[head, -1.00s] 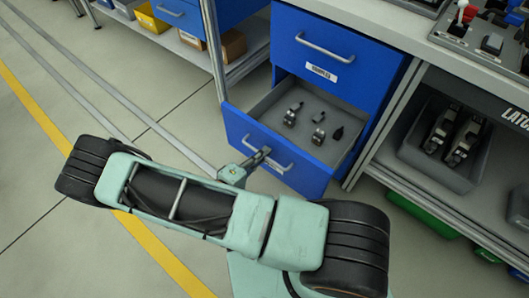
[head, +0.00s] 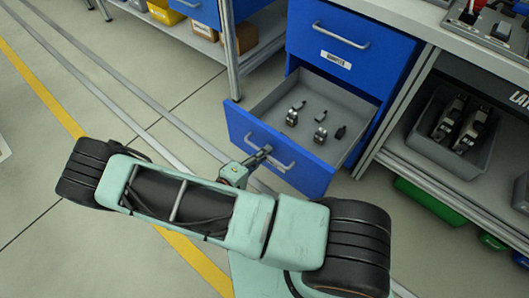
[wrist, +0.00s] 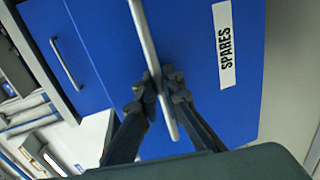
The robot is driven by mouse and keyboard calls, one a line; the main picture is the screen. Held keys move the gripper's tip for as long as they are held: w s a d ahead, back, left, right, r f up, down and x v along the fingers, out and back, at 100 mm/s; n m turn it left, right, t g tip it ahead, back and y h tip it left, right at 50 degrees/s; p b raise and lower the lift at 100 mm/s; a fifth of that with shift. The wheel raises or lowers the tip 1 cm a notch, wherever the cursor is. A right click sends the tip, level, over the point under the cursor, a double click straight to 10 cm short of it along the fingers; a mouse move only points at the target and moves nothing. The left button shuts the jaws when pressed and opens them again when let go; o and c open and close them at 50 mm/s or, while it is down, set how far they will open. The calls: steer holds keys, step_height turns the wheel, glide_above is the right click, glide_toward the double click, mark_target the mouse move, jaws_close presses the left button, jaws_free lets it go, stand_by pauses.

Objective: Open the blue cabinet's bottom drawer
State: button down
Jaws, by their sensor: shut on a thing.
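The blue cabinet (head: 400,60) stands at the upper middle of the head view. Its bottom drawer (head: 313,178) is pulled well out, showing a grey inside with several small dark metal parts (head: 320,134). My gripper (head: 259,157) is shut on the drawer's metal bar handle (head: 284,163). In the wrist view, the fingers (wrist: 162,88) close on both sides of the handle (wrist: 144,32). The blue drawer front (wrist: 190,35) behind it bears a "SPARES" label (wrist: 225,48). My arm hides part of the floor.
The cabinet's upper drawer (head: 310,40) is closed. To the right, a shelf (head: 396,156) holds a grey bin (head: 445,160) with dark parts, with a green bin (head: 432,208) below. A metal post (head: 230,60) stands left of the drawer. The floor to the left is clear.

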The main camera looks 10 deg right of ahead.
steer(key=c, duration=2.3)
jaws_free()
steer(key=shift+c, duration=0.2)
